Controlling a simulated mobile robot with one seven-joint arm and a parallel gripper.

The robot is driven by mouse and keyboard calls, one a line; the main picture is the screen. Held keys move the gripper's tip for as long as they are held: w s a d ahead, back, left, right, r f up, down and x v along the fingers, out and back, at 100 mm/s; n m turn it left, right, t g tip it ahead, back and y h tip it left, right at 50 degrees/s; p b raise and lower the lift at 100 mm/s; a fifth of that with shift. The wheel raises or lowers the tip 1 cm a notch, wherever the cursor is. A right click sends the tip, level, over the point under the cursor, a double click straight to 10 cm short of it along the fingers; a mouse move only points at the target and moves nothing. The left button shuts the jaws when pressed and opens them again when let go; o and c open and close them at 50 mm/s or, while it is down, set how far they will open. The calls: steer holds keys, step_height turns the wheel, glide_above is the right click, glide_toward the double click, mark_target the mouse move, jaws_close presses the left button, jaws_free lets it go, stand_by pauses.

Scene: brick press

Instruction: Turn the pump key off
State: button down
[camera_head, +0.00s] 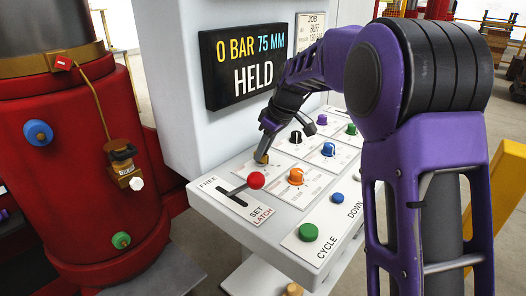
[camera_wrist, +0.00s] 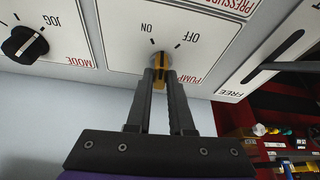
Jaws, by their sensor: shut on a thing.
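The pump key is a yellow key in a round silver lock (camera_wrist: 161,66) on a white plate marked PUMP, ON and OFF, seen upside down in the wrist view. My gripper (camera_wrist: 161,78) has its two dark fingers closed on the sides of the key's yellow head. In the head view my gripper (camera_head: 266,148) reaches down to the key (camera_head: 262,159) on the sloping panel. The fingers hide part of the key, and I cannot tell for sure which mark it points to.
A red-knobbed lever (camera_head: 256,180) stands close in front of the key. An orange knob (camera_head: 296,177) is to its right. The black MODE knob (camera_wrist: 25,43) is beside the pump plate. A green button (camera_head: 308,232) is nearer. The display (camera_head: 244,62) reads 0 BAR, 75 MM, HELD.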

steer(key=m, duration=0.2)
steer(key=m+t+h+p, duration=0.1)
steer(key=m, duration=0.1)
steer(key=shift+s+a+r, duration=0.1)
steer(key=shift+s+a, duration=0.05)
steer(key=shift+m+t+h+p, duration=0.3)
steer(key=shift+m+h+p, duration=0.35)
steer(key=shift+m, duration=0.85)
steer(key=c, duration=0.8)
jaws_free()
steer(key=p+v, duration=0.2)
steer(key=v, duration=1.5)
steer(key=shift+s, duration=0.2)
